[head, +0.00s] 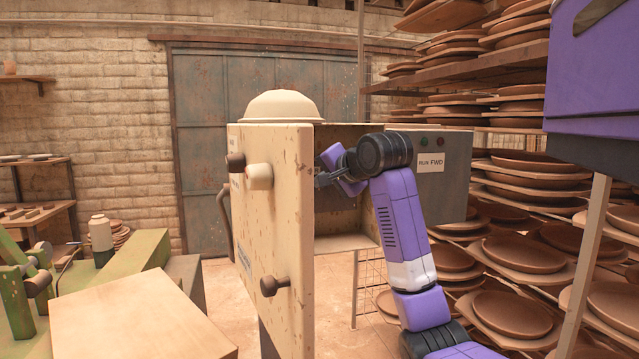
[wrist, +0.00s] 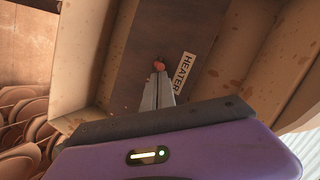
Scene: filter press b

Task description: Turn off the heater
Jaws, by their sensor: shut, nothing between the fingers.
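The heater control is a small red-orange knob or button (wrist: 159,66) on a dark panel (wrist: 130,60) in the wrist view. A "HEATER" label (wrist: 184,72) sits just to its right. My gripper (wrist: 158,84) is shut and empty, its fingertips at the control's lower edge; I cannot tell whether they touch it. In the head view my gripper (head: 322,180) reaches into the open beige cabinet (head: 345,243). The cabinet's door (head: 275,215) stands open at the left. The control is hidden there.
A bowl (head: 281,106) rests on top of the cabinet. A grey box labelled "RUN FWD" (head: 455,190) is at its right. Racks of clay plates (head: 525,255) fill the right side. Green machinery (head: 125,265) and a board (head: 135,320) stand at the left.

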